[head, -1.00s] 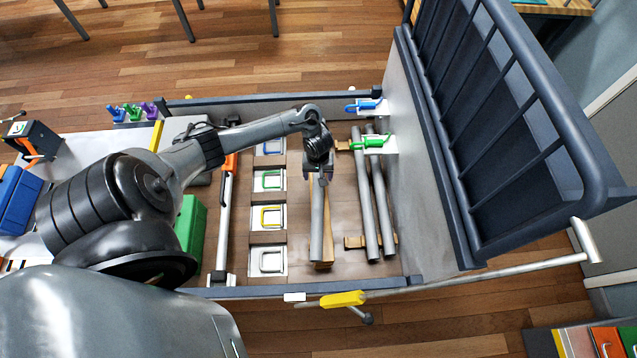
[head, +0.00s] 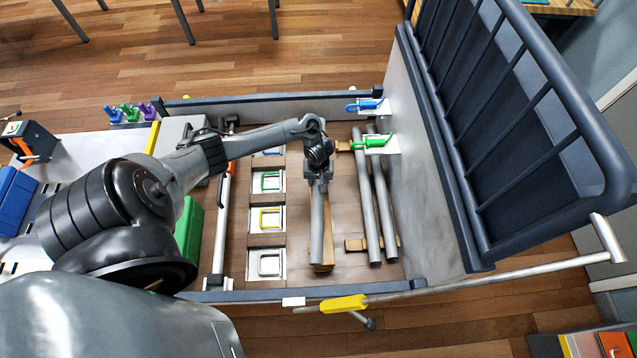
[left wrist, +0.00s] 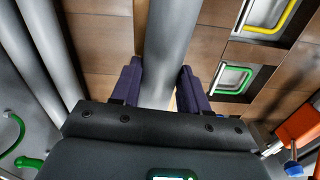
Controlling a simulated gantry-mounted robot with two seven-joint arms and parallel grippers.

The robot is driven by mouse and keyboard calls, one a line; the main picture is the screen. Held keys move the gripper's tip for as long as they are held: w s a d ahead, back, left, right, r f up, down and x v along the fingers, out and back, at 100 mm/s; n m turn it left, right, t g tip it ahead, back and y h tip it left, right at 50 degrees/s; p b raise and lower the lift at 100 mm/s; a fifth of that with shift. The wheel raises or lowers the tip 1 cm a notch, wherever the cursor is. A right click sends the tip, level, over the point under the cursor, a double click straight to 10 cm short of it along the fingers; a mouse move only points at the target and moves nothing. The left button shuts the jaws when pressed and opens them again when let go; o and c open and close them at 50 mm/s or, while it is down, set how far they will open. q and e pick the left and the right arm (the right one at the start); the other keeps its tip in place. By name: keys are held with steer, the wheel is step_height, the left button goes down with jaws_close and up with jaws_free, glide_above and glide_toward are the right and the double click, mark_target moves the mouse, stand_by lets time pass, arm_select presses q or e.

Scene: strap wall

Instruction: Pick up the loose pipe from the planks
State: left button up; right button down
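The loose grey pipe (head: 317,225) lies lengthwise over a tan wooden plank (head: 329,235) on the truck bed, left of two other pipes. My left gripper (head: 318,183) is at the pipe's far end. In the left wrist view the gripper's two purple fingers (left wrist: 160,88) stand on either side of the pipe (left wrist: 170,45). The left finger is close against it, and a thin gap shows at the right finger. The pipe's end is hidden under the gripper. My right gripper is in neither view.
Two grey pipes (head: 368,200) lie to the right on cross planks, beside the upright wall (head: 430,160) with blue and green clamps (head: 375,142). On the left are a row of pads with coloured handles (head: 267,218) and a long bar with orange grips (head: 222,225).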

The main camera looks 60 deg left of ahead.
arm_select(q)
steer(key=c, duration=0.5)
steer(key=shift+r, duration=0.1)
